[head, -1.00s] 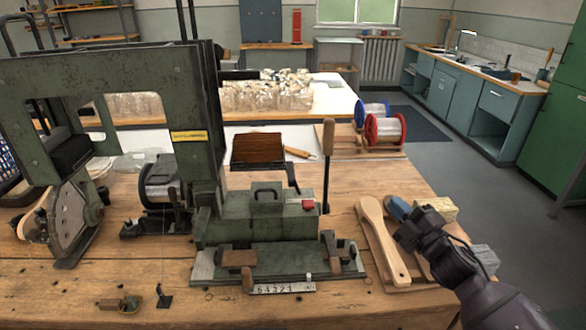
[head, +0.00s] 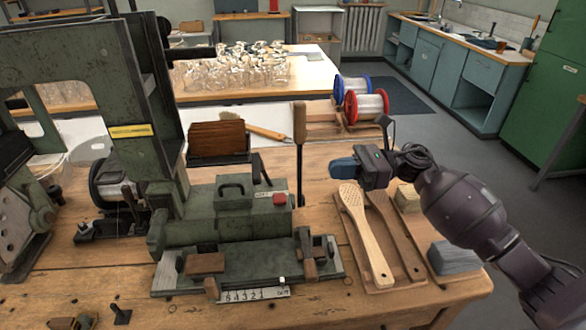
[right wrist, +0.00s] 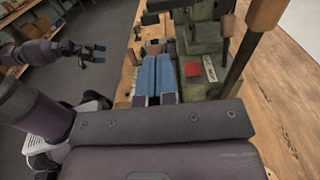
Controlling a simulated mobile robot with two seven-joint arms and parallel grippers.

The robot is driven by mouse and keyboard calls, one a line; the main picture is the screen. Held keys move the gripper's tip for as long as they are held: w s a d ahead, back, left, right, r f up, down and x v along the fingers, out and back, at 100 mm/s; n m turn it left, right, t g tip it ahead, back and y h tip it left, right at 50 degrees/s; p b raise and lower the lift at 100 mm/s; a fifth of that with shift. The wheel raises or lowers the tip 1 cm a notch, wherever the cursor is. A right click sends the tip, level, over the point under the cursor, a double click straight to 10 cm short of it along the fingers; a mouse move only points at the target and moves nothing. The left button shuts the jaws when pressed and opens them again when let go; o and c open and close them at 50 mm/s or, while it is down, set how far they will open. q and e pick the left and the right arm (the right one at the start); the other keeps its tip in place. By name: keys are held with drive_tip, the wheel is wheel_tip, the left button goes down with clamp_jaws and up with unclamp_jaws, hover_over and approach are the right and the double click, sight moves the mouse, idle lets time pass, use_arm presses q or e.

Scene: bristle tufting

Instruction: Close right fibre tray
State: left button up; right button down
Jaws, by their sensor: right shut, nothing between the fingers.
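A dark fibre tray (head: 217,158) stands at the back of the green tufting machine (head: 235,215), with brown fibre (head: 216,136) exposed in it. A lever with a wooden handle (head: 299,122) stands upright to its right. My right gripper (head: 343,168) is right of the lever, apart from it, above the brush blanks. Its blue fingers are together and empty; they also show in the right wrist view (right wrist: 155,76). I cannot make out the tray there.
A pale drilled brush blank (head: 366,232) and a darker one lie on a board at the right. A grey block (head: 454,257) and a pale wood block (head: 408,198) lie beside them. Red and blue wire spools (head: 366,106) stand behind. A wood-handled tool (head: 262,131) lies behind the tray.

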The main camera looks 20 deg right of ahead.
drive_tip(key=p+x, duration=0.2)
drive_tip(key=x, duration=1.1)
drive_tip(key=shift+w+a, duration=0.15)
drive_tip(key=shift+a, duration=0.15)
drive_tip(key=shift+f, duration=0.1)
drive_tip(key=shift+a, duration=0.1)
drive_tip(key=b+x, duration=0.1)
drive_tip(key=x, duration=1.3)
drive_tip(key=shift+b, duration=0.35)
drive_tip(key=shift+a, duration=0.2)
